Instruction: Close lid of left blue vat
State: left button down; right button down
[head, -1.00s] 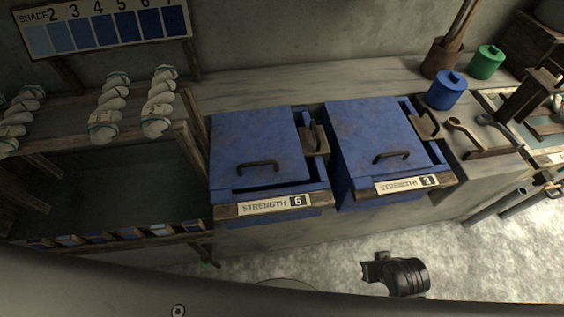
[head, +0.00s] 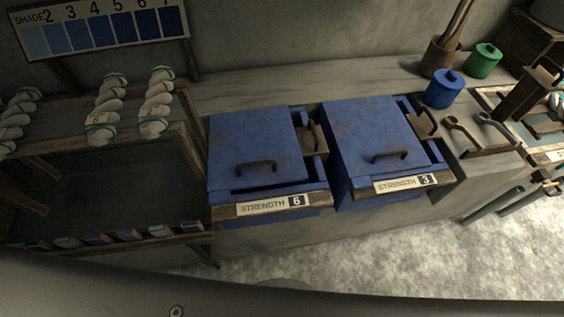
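The left blue vat (head: 222,198) stands in the bench with a label reading strength 6 on its front. Its blue lid (head: 255,140) lies over the top, with a dark handle (head: 256,166) near the front edge. A dark gap shows between the lid's front edge and the vat's front rim; I cannot tell whether the lid is raised or set back. Neither of my grippers is in view.
A wooden rack with twisted yarn skeins (head: 155,105) stands left of the vats. A blue pot (head: 444,90), a green pot (head: 484,61) and wooden tools (head: 465,135) are on the bench at right. The pale floor (head: 380,260) in front is clear.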

aim_at(253, 148)
jog(key=u, duration=2.1)
jog(key=k, duration=1.15)
jog(key=z, duration=2.25)
